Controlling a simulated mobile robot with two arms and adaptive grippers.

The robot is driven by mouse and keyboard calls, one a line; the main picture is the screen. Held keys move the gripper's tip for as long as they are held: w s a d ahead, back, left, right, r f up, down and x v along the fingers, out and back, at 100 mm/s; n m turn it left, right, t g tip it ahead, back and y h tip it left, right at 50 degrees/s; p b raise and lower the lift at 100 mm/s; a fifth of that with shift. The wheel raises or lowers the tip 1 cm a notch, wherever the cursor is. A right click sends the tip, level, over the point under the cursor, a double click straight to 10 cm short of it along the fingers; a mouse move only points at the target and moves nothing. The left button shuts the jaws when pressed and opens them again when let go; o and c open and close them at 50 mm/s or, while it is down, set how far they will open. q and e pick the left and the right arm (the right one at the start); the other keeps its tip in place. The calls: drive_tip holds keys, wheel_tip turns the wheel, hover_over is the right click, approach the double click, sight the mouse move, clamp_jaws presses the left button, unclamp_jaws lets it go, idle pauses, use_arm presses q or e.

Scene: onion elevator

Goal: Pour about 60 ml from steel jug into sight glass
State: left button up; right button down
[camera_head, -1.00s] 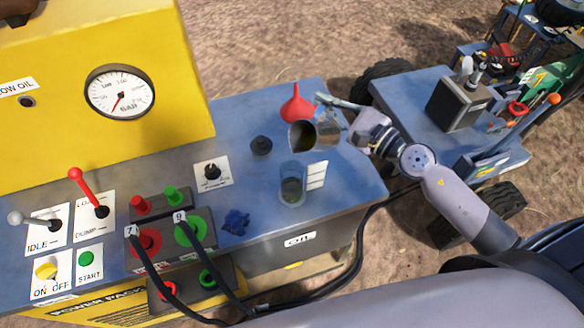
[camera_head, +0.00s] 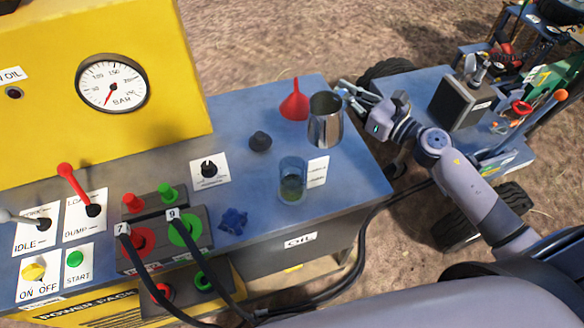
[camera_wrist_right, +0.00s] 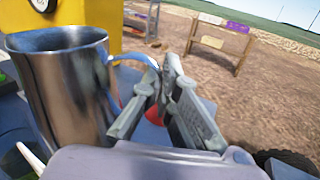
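The steel jug (camera_head: 325,124) is upright in the head view, right of the red funnel, behind and right of the sight glass. It also fills the left of the right wrist view (camera_wrist_right: 62,95). My right gripper (camera_head: 350,92) is at the jug's handle; in the right wrist view its fingers (camera_wrist_right: 165,72) close together on the handle. I cannot tell whether the jug's base touches the bench. The sight glass (camera_head: 292,170) stands upright on the blue bench, with dark greenish liquid in its lower part. My left gripper is not in view.
A red funnel (camera_head: 295,103), a black knob (camera_head: 260,141) and a white label card (camera_head: 317,171) are near the glass. A dark blue item (camera_head: 234,220) lies left of it. The yellow power pack (camera_head: 60,110) and hoses are at left; a trolley (camera_head: 405,90) is at right.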

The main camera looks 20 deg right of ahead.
drive_tip(key=shift+w+d+f+m, duration=0.1)
drive_tip(key=shift+w+d+m, duration=0.25)
drive_tip(key=shift+m, duration=0.35)
drive_tip(key=shift+s, duration=0.1)
